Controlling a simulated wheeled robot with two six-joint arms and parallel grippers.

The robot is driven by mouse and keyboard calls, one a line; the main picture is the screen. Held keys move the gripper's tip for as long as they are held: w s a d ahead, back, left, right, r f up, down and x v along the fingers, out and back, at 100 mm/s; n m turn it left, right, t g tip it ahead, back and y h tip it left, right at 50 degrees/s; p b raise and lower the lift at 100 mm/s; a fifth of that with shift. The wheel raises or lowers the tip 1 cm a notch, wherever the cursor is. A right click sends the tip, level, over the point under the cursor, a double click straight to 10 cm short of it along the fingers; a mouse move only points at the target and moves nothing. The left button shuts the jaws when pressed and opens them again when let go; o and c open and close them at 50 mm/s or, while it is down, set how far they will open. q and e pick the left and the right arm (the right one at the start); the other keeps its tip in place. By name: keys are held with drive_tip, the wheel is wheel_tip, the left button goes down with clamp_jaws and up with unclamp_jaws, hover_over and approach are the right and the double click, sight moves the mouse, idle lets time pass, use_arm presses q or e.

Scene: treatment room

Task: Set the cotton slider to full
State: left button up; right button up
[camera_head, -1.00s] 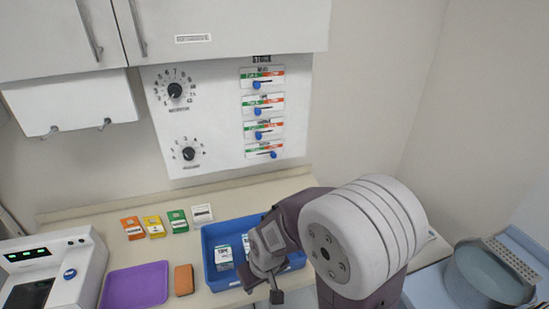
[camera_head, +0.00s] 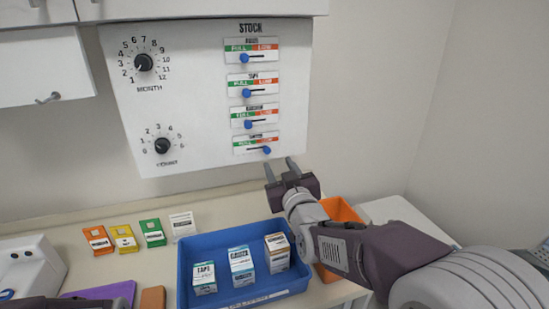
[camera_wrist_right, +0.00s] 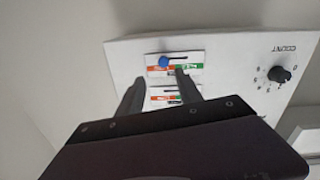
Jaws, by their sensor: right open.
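The cotton slider is the lowest of the sliders on the white panel; its label is too blurred to read surely. Its blue knob (camera_head: 267,150) is at the right, red LOW end of the slot. The same knob (camera_wrist_right: 165,62) shows in the right wrist view, where the panel looks turned over. My right gripper (camera_head: 281,167) is open and empty, just below and right of the knob, fingers pointing up at the panel. In the wrist view its fingers (camera_wrist_right: 160,76) stand either side of the slider plate, with the knob between their lines. Contact with the knob is not visible.
Three other slider knobs (camera_head: 247,93) sit at their left, FULL ends above. Two black dials (camera_head: 143,62) are on the panel's left. Below, a blue tray (camera_head: 205,300) holds small boxes, beside an orange bin (camera_head: 343,210). Coloured cards (camera_head: 124,238) lie on the counter.

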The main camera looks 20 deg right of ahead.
sight(268, 152)
drive_tip(key=w, duration=0.2)
drive_tip(key=w+p, duration=0.1)
drive_tip(key=w, duration=0.2)
drive_tip(key=w+a, duration=0.1)
drive_tip(key=w, duration=0.1)
drive_tip(key=shift+w+f+p, duration=0.15)
drive_tip(key=shift+w+p, duration=0.15)
drive_tip(key=shift+w+d, duration=0.3)
drive_tip(key=shift+w, duration=0.35)
drive_tip(key=shift+w+a+f, duration=0.1)
drive_tip(key=shift+w+a, duration=0.05)
drive_tip(key=shift+w, duration=0.05)
use_arm(q)
drive_tip(key=shift+w+a+r, duration=0.3)
drive_tip(key=shift+w+r, duration=0.2)
drive_tip(key=shift+r, duration=0.35)
use_arm(e)
clamp_jaws()
